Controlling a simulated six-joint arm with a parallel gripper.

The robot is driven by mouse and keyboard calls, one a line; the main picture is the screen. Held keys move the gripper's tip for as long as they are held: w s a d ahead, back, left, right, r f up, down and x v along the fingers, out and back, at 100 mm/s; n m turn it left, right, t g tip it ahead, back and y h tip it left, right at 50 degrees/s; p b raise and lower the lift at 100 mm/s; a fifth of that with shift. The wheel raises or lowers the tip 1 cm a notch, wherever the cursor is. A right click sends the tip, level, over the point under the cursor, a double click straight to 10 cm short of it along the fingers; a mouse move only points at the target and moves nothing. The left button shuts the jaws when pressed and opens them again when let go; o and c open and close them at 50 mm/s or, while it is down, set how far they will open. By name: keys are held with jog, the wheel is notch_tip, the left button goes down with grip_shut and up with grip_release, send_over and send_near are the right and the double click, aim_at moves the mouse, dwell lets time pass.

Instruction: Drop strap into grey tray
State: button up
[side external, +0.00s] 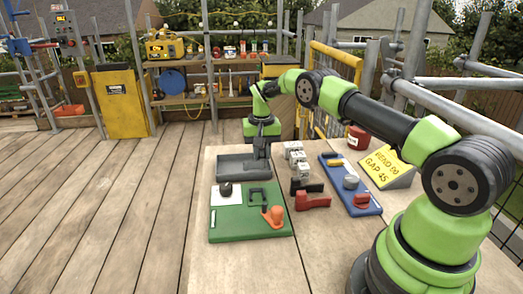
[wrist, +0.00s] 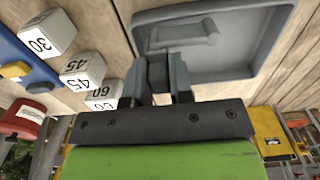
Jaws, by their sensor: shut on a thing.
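The grey tray (side external: 230,176) lies at the far left of the workbench in the side external view. In the wrist view the tray (wrist: 262,68) is just beyond my fingertips. My gripper (side external: 262,156) points down over the right part of the tray. In the wrist view my gripper (wrist: 158,60) is shut on a small dark grey piece (wrist: 157,74), apparently the strap, mostly hidden between the fingers. A grey bar-like shape (wrist: 182,34) shows inside the tray beyond the fingers; I cannot tell whether it joins the held piece.
White numbered blocks (wrist: 83,68) stand beside the tray. A green board (side external: 238,224) with a dark knob and an orange tool lies in front. A red clamp (side external: 312,201), a blue tray (side external: 363,207) and a yellow sign (side external: 385,166) are to the right.

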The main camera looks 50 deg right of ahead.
jog(key=shift+f, duration=0.35)
jog(key=o, duration=0.7)
jog(key=shift+o, duration=0.2)
